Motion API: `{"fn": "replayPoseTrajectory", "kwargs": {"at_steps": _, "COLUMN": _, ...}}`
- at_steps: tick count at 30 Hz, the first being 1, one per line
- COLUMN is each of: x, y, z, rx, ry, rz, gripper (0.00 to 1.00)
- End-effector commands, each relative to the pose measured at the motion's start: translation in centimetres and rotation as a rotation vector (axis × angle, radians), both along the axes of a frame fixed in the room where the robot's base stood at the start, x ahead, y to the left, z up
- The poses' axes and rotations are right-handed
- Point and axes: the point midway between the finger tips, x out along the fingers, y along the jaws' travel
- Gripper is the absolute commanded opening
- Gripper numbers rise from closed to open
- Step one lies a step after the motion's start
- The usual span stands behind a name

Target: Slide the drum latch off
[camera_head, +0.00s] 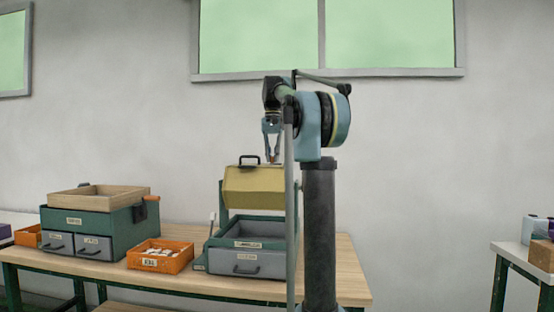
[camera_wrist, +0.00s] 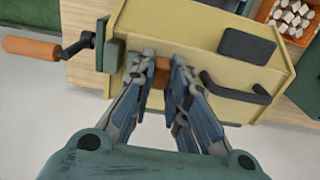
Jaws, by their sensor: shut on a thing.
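The yellow drum (camera_head: 254,188) hangs in a green frame on the table. It fills the upper middle of the wrist view (camera_wrist: 195,30). My gripper (camera_head: 272,155) points down at the drum's top, right of its black handle (camera_head: 249,159). In the wrist view my gripper (camera_wrist: 164,66) is shut on a small orange-brown piece at the drum's edge, which looks like the latch (camera_wrist: 160,74). The fingers hide most of it. I cannot tell whether it has slid.
A crank with an orange grip (camera_wrist: 30,46) sticks out left of the drum in the wrist view. Below the drum is a grey drawer (camera_head: 246,264). An orange bin of pale pieces (camera_head: 160,257) and a green cabinet (camera_head: 120,226) stand to the left on the table.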

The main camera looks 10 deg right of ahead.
Motion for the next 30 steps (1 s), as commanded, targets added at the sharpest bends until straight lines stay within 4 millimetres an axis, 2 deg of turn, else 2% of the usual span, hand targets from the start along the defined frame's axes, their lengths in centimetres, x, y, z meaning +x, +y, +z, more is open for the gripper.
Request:
{"fn": "replayPoseTrajectory", "kwargs": {"at_steps": 7, "x": 0.2, "y": 0.4, "z": 0.0, "rx": 0.007, "ry": -0.004, "rz": 0.003, "gripper": 0.0}}
{"fn": "replayPoseTrajectory", "kwargs": {"at_steps": 8, "x": 0.2, "y": 0.5, "z": 0.0, "rx": 0.007, "ry": -0.004, "rz": 0.003, "gripper": 0.21}}
{"fn": "replayPoseTrajectory", "kwargs": {"at_steps": 9, "x": 0.2, "y": 0.5, "z": 0.0, "rx": 0.007, "ry": -0.004, "rz": 0.003, "gripper": 0.3}}
{"fn": "replayPoseTrajectory", "kwargs": {"at_steps": 10, "x": 0.2, "y": 0.5, "z": 0.0, "rx": 0.007, "ry": -0.003, "rz": 0.003, "gripper": 0.35}}
{"fn": "replayPoseTrajectory", "kwargs": {"at_steps": 22, "x": 0.1, "y": 0.3, "z": 0.3, "rx": 0.004, "ry": -0.002, "rz": 0.002, "gripper": 0.35}}
{"fn": "replayPoseTrajectory", "kwargs": {"at_steps": 26, "x": 0.2, "y": 0.3, "z": 1.5, "rx": 0.004, "ry": -0.002, "rz": 0.002, "gripper": 0.35}}
{"fn": "replayPoseTrajectory", "kwargs": {"at_steps": 30, "x": 0.2, "y": 0.3, "z": 3.6, "rx": 0.004, "ry": -0.002, "rz": 0.002, "gripper": 0.35}}
